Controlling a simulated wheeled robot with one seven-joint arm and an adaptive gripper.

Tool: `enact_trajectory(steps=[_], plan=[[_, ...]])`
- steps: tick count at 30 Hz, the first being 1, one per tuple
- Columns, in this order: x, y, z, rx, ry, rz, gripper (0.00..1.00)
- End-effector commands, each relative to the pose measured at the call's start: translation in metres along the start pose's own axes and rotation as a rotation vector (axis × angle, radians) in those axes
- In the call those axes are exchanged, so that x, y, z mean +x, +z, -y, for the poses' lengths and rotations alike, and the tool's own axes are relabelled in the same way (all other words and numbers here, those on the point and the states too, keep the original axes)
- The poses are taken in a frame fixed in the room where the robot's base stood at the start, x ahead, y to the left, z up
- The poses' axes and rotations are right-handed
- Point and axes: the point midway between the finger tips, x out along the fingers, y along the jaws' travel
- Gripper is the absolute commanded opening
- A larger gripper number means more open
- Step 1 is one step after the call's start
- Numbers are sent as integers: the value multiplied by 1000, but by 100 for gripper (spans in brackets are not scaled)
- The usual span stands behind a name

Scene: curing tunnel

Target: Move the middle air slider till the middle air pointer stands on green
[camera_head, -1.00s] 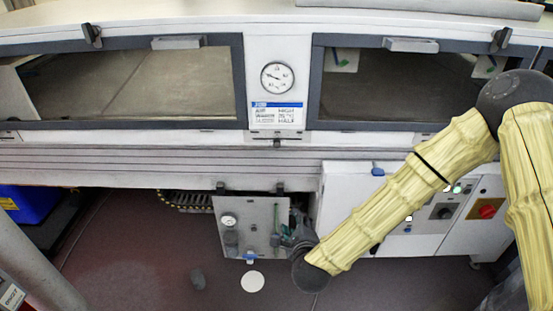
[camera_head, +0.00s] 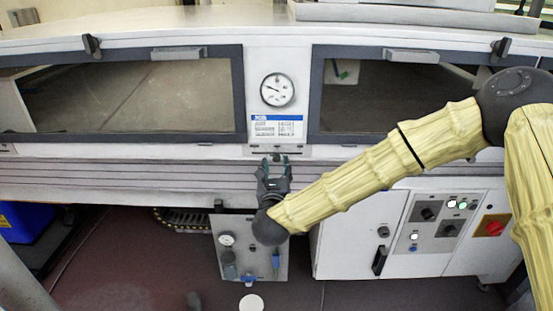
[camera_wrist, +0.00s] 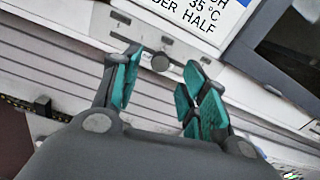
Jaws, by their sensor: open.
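The middle air gauge (camera_head: 277,90) is a round white dial on the post between the two windows. Its thin dark pointer slants, but I cannot make out a green zone or which end is the tip. Below it a pale slotted plate carries a small dark round knob, the middle air slider (camera_wrist: 162,62). My gripper (camera_head: 274,167) is open, just below and in front of the plate. In the wrist view the teal-padded fingers (camera_wrist: 160,78) are apart, with the knob beyond and between their tips. No contact shows. In the head view the fingers partly cover the slider area.
A label (camera_head: 277,126) with a blue band sits between gauge and slider. Dark-framed windows (camera_head: 130,88) flank the post. Below hangs a grey panel (camera_head: 240,262) with a small gauge; a white control cabinet (camera_head: 350,240) stands right of it.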

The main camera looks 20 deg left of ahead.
Motion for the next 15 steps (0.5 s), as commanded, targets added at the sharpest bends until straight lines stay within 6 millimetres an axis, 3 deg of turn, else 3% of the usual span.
enact_trajectory(steps=[6, 15], plan=[[32, 1, 0, -1, -1, 1, 43], [52, 0, 0, -2, 0, 0, 43]])
